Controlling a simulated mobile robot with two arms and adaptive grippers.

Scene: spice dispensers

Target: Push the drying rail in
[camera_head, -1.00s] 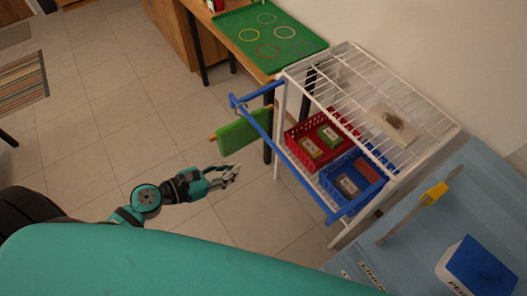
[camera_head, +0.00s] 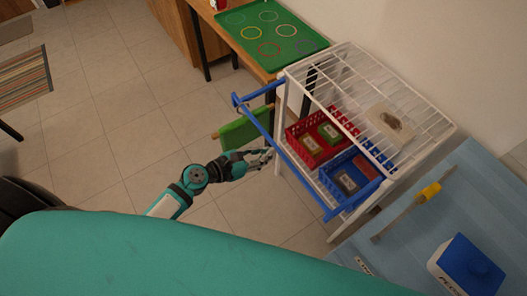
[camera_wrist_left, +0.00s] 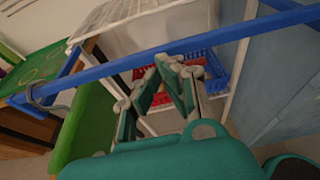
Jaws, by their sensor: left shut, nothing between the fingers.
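The blue drying rail (camera_head: 297,175) sticks out from the near-left side of the white wire rack (camera_head: 350,60), with blue side arms at both ends. In the left wrist view the rail (camera_wrist_left: 140,66) runs slantwise across the picture, close to the fingers. A green cloth (camera_head: 240,133) hangs at its far end from a hook. My left gripper (camera_head: 267,154) is shut and empty, just outside the middle of the rail; in the left wrist view its fingertips (camera_wrist_left: 178,66) are near the bar. I cannot tell whether they touch it. My right gripper is not in view.
A red basket (camera_head: 298,129) and a blue basket (camera_head: 326,174) stand on the rack's shelf. A wooden table with a green tray (camera_head: 307,42) is behind. A light blue table (camera_head: 410,255) is at the right.

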